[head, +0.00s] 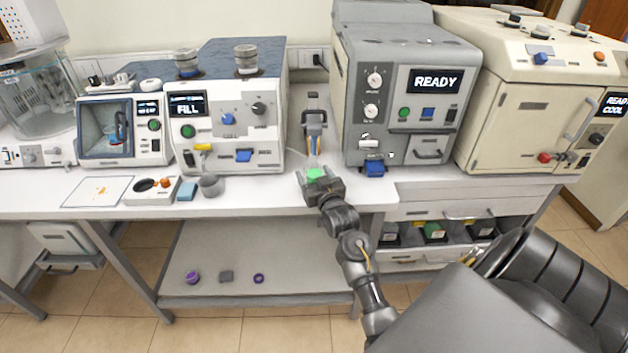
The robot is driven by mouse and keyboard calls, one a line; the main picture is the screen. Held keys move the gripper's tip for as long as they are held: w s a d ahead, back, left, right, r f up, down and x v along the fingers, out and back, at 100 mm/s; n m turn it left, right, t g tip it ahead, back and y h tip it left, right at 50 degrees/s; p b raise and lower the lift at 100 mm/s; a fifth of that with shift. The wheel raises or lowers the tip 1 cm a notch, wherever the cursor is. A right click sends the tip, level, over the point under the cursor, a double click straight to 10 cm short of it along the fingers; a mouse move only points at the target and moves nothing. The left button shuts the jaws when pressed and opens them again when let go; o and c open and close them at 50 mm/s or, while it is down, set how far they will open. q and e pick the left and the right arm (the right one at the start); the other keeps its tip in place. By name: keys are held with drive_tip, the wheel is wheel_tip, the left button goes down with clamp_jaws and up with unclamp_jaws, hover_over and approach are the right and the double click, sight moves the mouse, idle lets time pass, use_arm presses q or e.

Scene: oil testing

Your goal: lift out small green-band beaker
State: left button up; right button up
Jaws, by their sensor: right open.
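My right gripper (317,160) reaches over the bench's front edge between the white FILL machine and the grey READY machine, its jaws pointing away toward the back. It is open. A bright green patch (315,174) shows at the gripper's body; I cannot tell whether it is part of the gripper or a green-band beaker. No beaker can be made out clearly between the jaws. A green item (434,231) sits in an open drawer (408,257) under the bench at right, too small to identify. My left gripper is not in view.
The FILL machine (262,126) and the READY machine (347,90) flank the gripper. A small grey cup (210,186) and blue block (187,191) stand on the bench at left. A lower shelf (295,262) holds small purple and grey pieces. A cream machine (505,130) stands at right.

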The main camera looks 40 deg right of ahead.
drive_tip(key=c, duration=1.1)
drive_tip(key=shift+r, duration=0.1)
drive_tip(key=shift+c, duration=0.2)
drive_tip(key=shift+r, duration=0.55)
wheel_tip(320, 180, up, 2)
drive_tip(key=shift+r+b, duration=0.1)
drive_tip(key=shift+b, duration=0.4)
drive_tip(key=b+v, duration=0.3)
drive_tip(key=v, duration=1.5)
drive_tip(key=shift+a, duration=0.1)
